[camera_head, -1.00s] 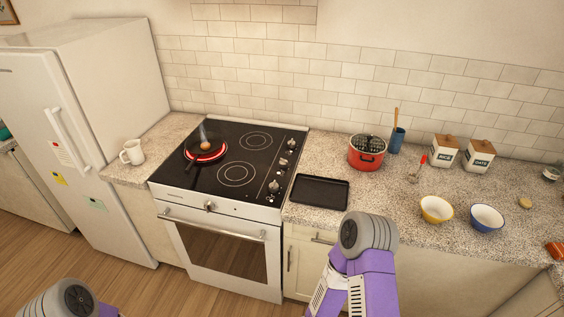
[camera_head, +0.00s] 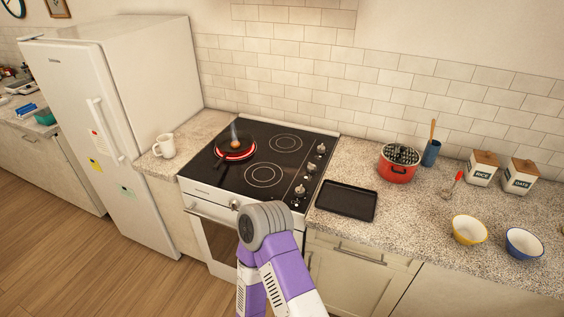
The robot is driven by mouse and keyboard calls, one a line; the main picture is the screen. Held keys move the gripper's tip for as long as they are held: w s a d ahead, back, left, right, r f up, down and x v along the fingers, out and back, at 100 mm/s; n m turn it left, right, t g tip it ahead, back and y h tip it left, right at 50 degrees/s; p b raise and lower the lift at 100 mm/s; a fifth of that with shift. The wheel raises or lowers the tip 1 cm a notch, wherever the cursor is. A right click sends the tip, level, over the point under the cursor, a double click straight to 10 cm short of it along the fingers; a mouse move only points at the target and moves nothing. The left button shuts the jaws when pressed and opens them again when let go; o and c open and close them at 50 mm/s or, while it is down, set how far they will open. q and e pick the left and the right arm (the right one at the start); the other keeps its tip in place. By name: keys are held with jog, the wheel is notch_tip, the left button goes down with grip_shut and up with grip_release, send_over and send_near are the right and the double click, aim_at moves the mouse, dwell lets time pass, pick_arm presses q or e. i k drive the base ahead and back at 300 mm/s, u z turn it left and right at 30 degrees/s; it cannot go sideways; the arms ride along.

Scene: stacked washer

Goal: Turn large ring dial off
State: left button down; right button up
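A black cooktop (camera_head: 217,176) on a white oven has several dials in a column along its right side. The back dial (camera_head: 321,149), a middle dial (camera_head: 311,167) and a front dial (camera_head: 299,191) show; which one is the large ring dial I cannot tell. A ring under the frying pan (camera_head: 235,144) at the back left glows red, with a wisp of smoke above the pan. One more knob (camera_head: 235,203) sits on the oven's front. A purple and grey arm of mine rises in front of the oven, its gripper out of view. My other gripper is not in view either.
A black tray (camera_head: 346,200) lies on the counter right of the dials. A red pot (camera_head: 398,163) stands behind it, with a yellow bowl (camera_head: 469,230) farther right. A white mug (camera_head: 164,147) stands left of the cooktop. Wooden floor is clear at the front left.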

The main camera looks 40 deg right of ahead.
aim_at(311, 168)
jog(key=i, duration=0.25)
jog(key=z, duration=0.9)
